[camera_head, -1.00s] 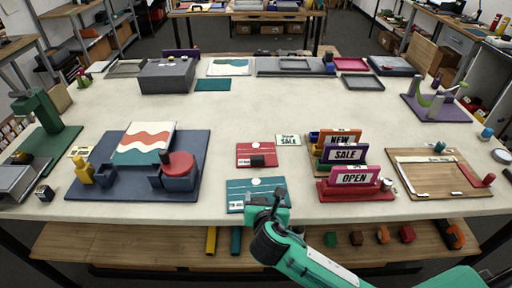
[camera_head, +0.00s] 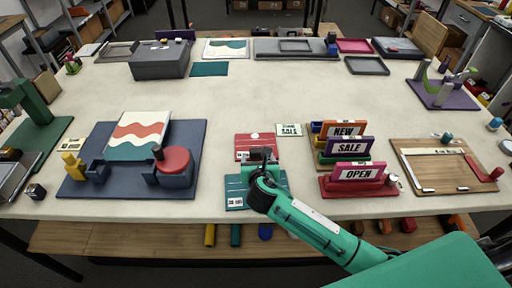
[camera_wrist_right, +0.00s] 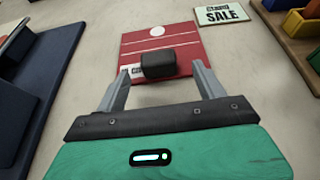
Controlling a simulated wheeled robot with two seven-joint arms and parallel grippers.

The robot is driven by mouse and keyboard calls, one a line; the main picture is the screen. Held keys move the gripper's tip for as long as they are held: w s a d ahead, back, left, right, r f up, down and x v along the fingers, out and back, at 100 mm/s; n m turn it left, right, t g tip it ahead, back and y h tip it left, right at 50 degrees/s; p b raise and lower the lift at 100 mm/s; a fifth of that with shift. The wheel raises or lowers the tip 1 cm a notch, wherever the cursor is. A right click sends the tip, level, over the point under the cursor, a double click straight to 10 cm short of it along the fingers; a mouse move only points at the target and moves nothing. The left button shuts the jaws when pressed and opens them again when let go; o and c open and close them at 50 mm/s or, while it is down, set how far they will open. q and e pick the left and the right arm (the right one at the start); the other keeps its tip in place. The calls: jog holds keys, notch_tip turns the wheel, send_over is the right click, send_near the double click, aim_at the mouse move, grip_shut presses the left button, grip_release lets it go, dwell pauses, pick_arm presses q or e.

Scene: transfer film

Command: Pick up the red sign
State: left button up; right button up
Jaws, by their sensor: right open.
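A flat red sign (camera_head: 250,141) with a white circle and white lines lies on the table at centre. A dark block (camera_wrist_right: 158,65), like a handle, sits near its close edge in the wrist view, where the sign's red face (camera_wrist_right: 140,42) shows beyond. My right gripper (camera_head: 262,160) is over the sign's near edge. In the wrist view the open fingers (camera_wrist_right: 161,72) are apart, one on each side of the block; contact cannot be told. My left gripper is not in view.
A teal sign (camera_head: 236,193) lies partly under my right arm. A SALE card (camera_head: 289,130) lies right of the red sign. A blue board (camera_head: 78,182) is at left, a wooden board (camera_head: 428,170) at right.

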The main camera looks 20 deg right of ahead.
aim_at(257, 154)
jog(key=shift+p+x, duration=0.65)
jog(key=shift+x, duration=1.85)
jog(key=shift+a, duration=0.1)
jog(key=shift+c, duration=0.4)
jog(key=c, duration=1)
